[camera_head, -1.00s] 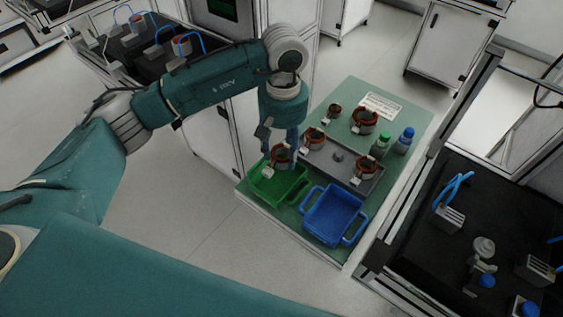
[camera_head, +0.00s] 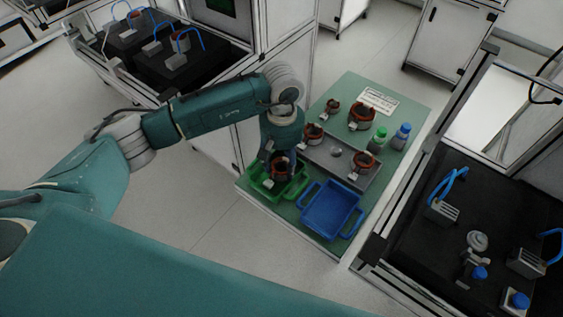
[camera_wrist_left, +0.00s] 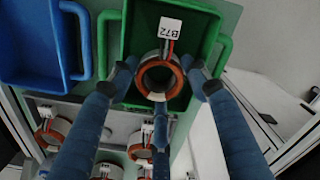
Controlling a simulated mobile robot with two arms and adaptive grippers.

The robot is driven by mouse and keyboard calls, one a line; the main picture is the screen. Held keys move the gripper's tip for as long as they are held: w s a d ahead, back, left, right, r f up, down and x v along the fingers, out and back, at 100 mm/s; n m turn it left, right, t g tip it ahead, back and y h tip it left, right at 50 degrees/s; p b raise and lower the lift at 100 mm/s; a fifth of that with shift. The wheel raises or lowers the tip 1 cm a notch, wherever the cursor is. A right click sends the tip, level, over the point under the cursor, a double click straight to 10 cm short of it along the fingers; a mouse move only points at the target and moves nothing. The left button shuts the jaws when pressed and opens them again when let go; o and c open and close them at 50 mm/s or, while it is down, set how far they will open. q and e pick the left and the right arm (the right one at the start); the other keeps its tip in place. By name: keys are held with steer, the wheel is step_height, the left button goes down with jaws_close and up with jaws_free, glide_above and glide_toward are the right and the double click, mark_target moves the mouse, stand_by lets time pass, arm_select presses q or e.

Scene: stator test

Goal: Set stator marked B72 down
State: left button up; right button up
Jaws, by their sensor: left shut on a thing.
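The stator marked B72 (camera_wrist_left: 158,75) is a copper-and-grey ring with a white tag, which reads B72 in the left wrist view. In the head view the stator (camera_head: 281,166) is over the green bin (camera_head: 259,192). My left gripper (camera_wrist_left: 162,82) is shut on it, with blue fingers on both sides of the ring. The green bin (camera_wrist_left: 203,22) lies right behind the stator in the wrist view. I cannot tell whether the stator touches the bin floor. My right gripper is not in view.
A blue bin (camera_head: 329,211) stands beside the green one. A grey tray (camera_head: 352,182) with stators lies behind, with more stators (camera_head: 361,116) and two bottles (camera_head: 377,140) farther back on the green table (camera_head: 345,95). A black-topped bench (camera_head: 420,215) is at the right.

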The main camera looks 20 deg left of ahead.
arm_select(q)
steer(key=o, duration=1.3)
steer(key=shift+r, duration=0.1)
steer(key=shift+r+b, duration=1.8)
steer(key=shift+r, duration=4.25)
